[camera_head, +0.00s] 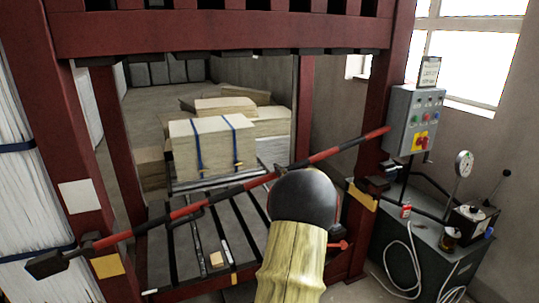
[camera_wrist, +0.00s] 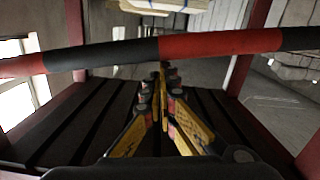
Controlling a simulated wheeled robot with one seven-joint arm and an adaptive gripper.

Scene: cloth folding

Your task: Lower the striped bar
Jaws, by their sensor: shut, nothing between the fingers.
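The red-and-black striped bar (camera_head: 330,152) slants across the front of the red press frame. Its right end is raised near the control box, and its left end carries a dark block (camera_head: 46,264) low at the left post. In the wrist view the bar (camera_wrist: 220,45) runs across the upper part. My gripper (camera_wrist: 163,68) is shut and empty, its fingertips meeting at the bar's lower edge in that view. I cannot tell whether they touch it. In the head view my arm's dark round joint hides the gripper and stands in front of the bar's middle.
A dark bracket (camera_head: 378,180) sits on the right post below the bar's raised end. A grey control box (camera_head: 413,122) hangs beside that post. Strapped bales (camera_head: 210,148) lie behind the bar.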

